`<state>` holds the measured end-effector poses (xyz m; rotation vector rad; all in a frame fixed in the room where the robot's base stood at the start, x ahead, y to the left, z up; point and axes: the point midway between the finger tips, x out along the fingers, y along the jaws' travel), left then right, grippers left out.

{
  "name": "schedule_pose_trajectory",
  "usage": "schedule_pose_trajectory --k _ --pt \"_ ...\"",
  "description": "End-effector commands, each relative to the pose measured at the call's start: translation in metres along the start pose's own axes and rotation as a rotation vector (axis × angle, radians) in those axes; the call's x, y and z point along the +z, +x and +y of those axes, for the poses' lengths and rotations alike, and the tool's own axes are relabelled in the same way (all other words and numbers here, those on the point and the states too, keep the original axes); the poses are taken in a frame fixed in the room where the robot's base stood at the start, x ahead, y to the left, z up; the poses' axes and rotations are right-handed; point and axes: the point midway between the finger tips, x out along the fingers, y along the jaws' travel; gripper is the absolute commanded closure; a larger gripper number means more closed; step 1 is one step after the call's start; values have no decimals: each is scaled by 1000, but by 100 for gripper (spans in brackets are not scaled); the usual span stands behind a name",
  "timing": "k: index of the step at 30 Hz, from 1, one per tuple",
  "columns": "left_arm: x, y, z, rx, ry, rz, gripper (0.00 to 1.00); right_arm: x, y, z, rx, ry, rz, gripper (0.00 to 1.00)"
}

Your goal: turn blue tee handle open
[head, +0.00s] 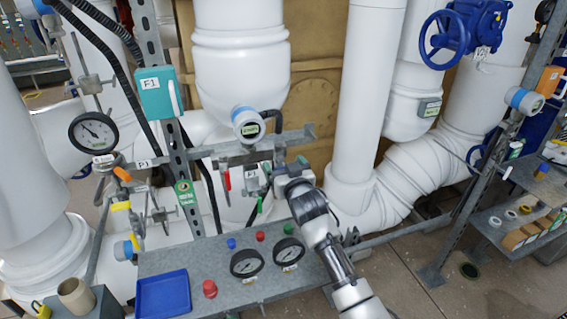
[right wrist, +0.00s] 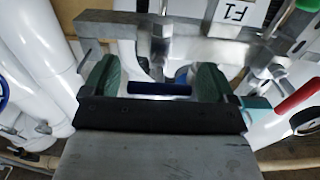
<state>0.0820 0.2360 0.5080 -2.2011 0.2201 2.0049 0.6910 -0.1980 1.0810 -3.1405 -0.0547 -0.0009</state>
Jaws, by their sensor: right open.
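The blue tee handle (right wrist: 160,88) shows in the right wrist view as a short dark blue bar lying crosswise between the fingers of my right gripper (right wrist: 156,80). The green fingers are open, one past each end of the bar, with a gap visible at both sides. In the head view my right gripper (head: 287,172) is at the grey pipe rack in the middle, and it hides the tee handle there. My left gripper is not in view.
A red lever (head: 227,180) hangs on the rack left of my right gripper; it also shows in the right wrist view (right wrist: 298,97). A grey shelf (head: 200,262) below carries two gauges, coloured knobs and a blue tray (head: 163,294). White pipes stand behind.

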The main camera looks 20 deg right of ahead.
Motion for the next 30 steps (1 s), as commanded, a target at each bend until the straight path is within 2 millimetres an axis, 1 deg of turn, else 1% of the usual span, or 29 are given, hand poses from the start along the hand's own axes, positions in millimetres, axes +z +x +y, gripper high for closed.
schedule_pose_trajectory --k 4,13,21,23,30 --pt "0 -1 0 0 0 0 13 0 8 0 0 1 -1 13" --pt "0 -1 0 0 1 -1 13 0 9 0 0 0 0 13" --pt "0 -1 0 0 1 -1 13 0 9 0 0 0 -1 54" --pt "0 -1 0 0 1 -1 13 0 9 0 0 0 -1 62" --pt "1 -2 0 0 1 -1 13 0 9 0 0 -23 -1 62"
